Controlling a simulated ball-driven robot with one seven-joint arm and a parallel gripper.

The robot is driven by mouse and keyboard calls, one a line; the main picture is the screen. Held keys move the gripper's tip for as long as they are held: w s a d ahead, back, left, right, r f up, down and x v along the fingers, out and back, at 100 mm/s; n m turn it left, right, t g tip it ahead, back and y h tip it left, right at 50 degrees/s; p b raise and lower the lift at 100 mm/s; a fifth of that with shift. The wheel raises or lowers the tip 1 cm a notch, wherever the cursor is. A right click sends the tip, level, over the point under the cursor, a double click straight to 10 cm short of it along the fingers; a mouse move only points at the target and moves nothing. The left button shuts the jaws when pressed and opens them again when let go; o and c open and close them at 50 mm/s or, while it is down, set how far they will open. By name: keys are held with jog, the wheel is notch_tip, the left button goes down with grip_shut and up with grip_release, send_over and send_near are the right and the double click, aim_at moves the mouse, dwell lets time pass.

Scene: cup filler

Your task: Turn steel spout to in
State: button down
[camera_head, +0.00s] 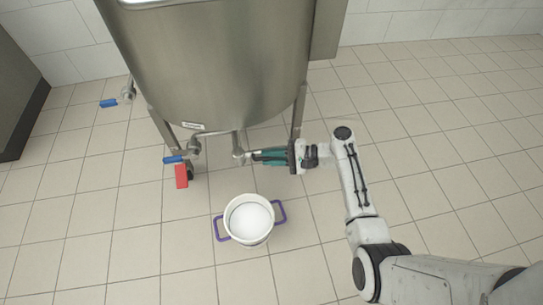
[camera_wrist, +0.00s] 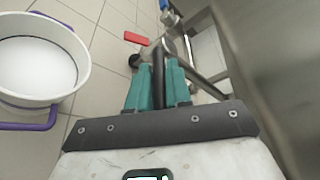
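The steel spout is a short pipe at the foot of the tank, with its joint (camera_head: 239,154) showing at the left of my fingers. It also shows in the wrist view as a dark, narrow rod (camera_wrist: 158,74) lying between the teal fingers. My gripper (camera_head: 258,156) reaches in from the right, level with the pipe. In the wrist view its fingers (camera_wrist: 164,66) lie close against both sides of the rod and look shut on it. The spout's far end is hidden between the fingers.
A white bucket (camera_head: 249,221) with purple handles and white contents stands below the spout. The steel tank (camera_head: 220,60) rises behind on legs. A red handle (camera_head: 181,176) and blue handles (camera_head: 174,159) sit left of the spout. The tiled floor at right is clear.

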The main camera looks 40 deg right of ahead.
jog(key=c, duration=1.1)
grip_release()
jog(key=shift+w, duration=0.1)
jog(key=shift+d, duration=0.1)
jog(key=p+v, duration=0.3)
jog(key=v, duration=0.7)
jog(key=shift+s+d+r+p, duration=0.1)
jog(key=shift+s+d+p, duration=0.1)
jog(key=shift+s+p, duration=0.15)
